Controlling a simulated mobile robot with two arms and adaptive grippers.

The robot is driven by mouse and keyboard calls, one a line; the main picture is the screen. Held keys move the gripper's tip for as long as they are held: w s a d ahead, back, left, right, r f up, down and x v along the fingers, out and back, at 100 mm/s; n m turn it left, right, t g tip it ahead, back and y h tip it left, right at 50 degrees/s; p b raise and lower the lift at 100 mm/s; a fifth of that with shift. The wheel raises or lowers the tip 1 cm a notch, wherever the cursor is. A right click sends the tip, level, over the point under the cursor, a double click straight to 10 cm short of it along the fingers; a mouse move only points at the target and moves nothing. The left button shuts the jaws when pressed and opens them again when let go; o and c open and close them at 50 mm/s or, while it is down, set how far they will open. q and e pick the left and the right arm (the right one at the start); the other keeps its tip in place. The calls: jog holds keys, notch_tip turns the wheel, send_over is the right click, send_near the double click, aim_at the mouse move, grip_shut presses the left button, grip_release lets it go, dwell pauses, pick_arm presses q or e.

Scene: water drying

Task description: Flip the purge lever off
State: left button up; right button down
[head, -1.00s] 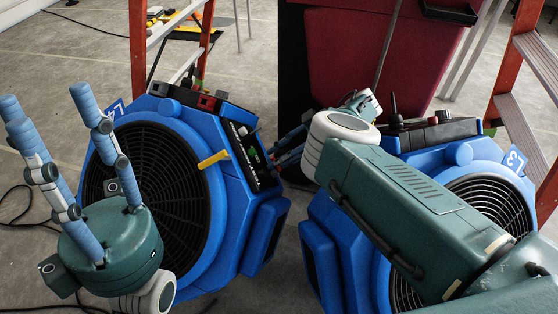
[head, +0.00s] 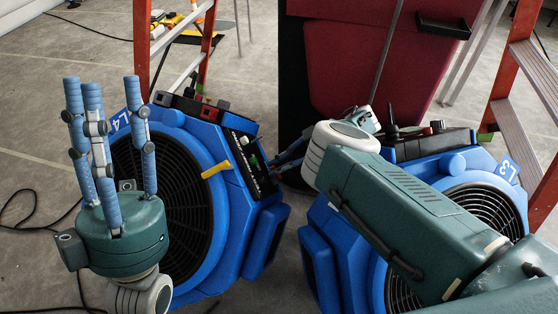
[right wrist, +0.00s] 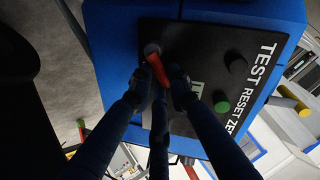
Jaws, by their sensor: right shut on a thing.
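A small red lever (right wrist: 156,69) sticks out from a grey pivot on a black control panel (right wrist: 213,45) in the right wrist view. The panel carries the words TEST and RESET; I read no purge label. My right gripper (right wrist: 160,88) is shut on the red lever, its blue fingers close around it. In the head view this gripper (head: 288,160) reaches the side panel of the blue machine L4 (head: 232,180), and the lever cannot be made out there. My left gripper (head: 110,95) is open and empty, with fingers upright, in front of L4's fan grille.
A second blue machine L3 (head: 458,162) stands at the right, partly behind my right arm. A yellow T-handle (head: 216,170) juts from L4. Orange ladders (head: 141,45) stand at both sides, and a dark red bin (head: 350,60) is behind. A black cable lies on the left floor.

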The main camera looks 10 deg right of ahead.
pick_arm(q)
jog(key=w+d+f+g+y+p, duration=0.1)
jog(key=w+f+g+y, duration=0.1)
jog(key=w+f+g, duration=0.3)
jog(key=w+f, duration=0.1)
jog(key=w, duration=0.2)
jog(key=shift+w+d+f+p, duration=0.25)
jog(key=shift+d+f+p, duration=0.05)
jog(key=shift+f, duration=0.1)
pick_arm(e)
jog(key=shift+s+r+n, duration=0.15)
jog(key=shift+s+n, duration=0.1)
jog(key=shift+n, duration=0.55)
jog(key=c, duration=1.6)
grip_release()
notch_tip(320, 180, up, 10)
